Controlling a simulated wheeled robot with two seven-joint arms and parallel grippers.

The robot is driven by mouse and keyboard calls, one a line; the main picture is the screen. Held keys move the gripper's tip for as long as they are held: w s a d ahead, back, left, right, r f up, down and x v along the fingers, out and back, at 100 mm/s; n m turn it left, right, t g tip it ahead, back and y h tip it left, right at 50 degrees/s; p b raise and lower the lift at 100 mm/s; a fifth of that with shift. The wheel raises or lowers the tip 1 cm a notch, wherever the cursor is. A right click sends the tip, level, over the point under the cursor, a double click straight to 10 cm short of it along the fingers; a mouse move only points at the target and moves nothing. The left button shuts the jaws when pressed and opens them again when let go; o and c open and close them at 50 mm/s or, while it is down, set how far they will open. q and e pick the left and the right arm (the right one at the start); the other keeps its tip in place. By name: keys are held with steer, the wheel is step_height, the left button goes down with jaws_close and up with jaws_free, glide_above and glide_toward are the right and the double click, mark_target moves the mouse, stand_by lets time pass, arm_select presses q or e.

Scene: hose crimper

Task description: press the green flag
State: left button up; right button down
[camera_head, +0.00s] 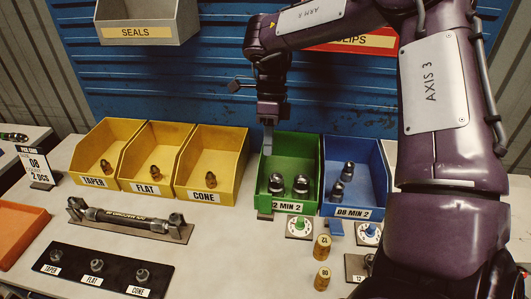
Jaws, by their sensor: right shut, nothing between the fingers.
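The green bin (309,145), marked "2 MIN 2" where its label shows, stands at the back of the bench. A small green upright piece (264,202), which looks like the green flag, stands at the bin's front left corner and covers the start of the label. My right gripper (268,148) points down over the bin's left wall, above and behind that flag. It is shut with nothing in it. I cannot tell whether its tip touches the bin wall. My left gripper is not in view.
The blue bin (355,150) stands to the right, with a blue flag (335,228) in front. Yellow bins (212,150) stand left. My right arm hides the right side.

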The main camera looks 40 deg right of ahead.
steer(key=shift+s+a, duration=0.15)
steer(key=shift+s, duration=0.05)
steer(key=p, duration=0.1)
glide_toward(266, 203)
step_height(266, 203, down, 5)
steer(key=shift+a+f, duration=0.1)
steer(key=shift+a, duration=0.25)
steer(key=shift+s, duration=0.1)
steer(key=shift+d, duration=0.15)
